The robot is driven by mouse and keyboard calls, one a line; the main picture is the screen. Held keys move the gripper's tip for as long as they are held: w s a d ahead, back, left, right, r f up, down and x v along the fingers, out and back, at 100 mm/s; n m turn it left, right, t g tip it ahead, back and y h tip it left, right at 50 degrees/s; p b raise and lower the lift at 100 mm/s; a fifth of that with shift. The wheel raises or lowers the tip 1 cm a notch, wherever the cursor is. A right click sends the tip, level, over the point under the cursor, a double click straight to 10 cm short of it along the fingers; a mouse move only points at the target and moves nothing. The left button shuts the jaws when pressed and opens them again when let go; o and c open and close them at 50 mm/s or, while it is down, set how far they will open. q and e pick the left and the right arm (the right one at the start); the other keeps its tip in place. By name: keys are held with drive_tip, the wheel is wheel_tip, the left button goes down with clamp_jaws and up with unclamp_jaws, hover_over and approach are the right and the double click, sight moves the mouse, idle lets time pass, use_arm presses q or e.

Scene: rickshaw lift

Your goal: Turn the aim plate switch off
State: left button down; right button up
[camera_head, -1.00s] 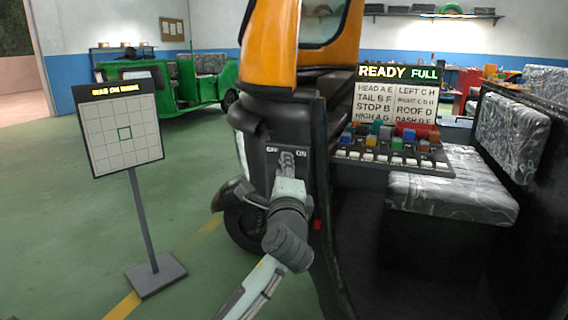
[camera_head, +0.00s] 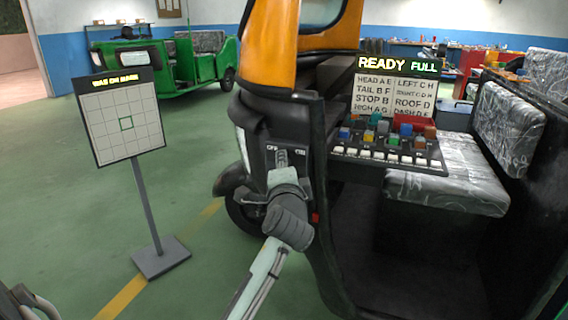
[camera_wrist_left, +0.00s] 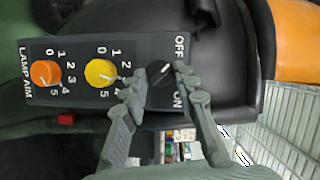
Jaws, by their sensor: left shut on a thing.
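The aim plate (camera_head: 118,117) is a white grid board with one cell outlined in green, on a stand at left; its header reads "WAS ON MARK". The rickshaw's black switch panel (camera_wrist_left: 55,97) carries a black rotary switch (camera_wrist_left: 158,88) with OFF and ON labels; its white pointer leans toward OFF. My left gripper (camera_wrist_left: 160,89) has its fingers on both sides of this switch and is shut on it. In the head view the left gripper (camera_head: 283,163) is at the panel, and the switch is hidden there. My right gripper is in neither view.
An orange knob (camera_wrist_left: 45,73) and a yellow knob (camera_wrist_left: 101,72) sit beside the switch. A console (camera_head: 390,150) with colored blocks and a "READY FULL" display (camera_head: 398,68) stand inside the rickshaw. The green floor (camera_head: 75,215) between plate and rickshaw is clear.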

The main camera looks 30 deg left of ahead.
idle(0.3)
use_arm(q)
drive_tip(key=c, duration=1.2)
unclamp_jaws()
drive_tip(key=v, duration=1.2)
drive_tip(key=shift+r, duration=0.15)
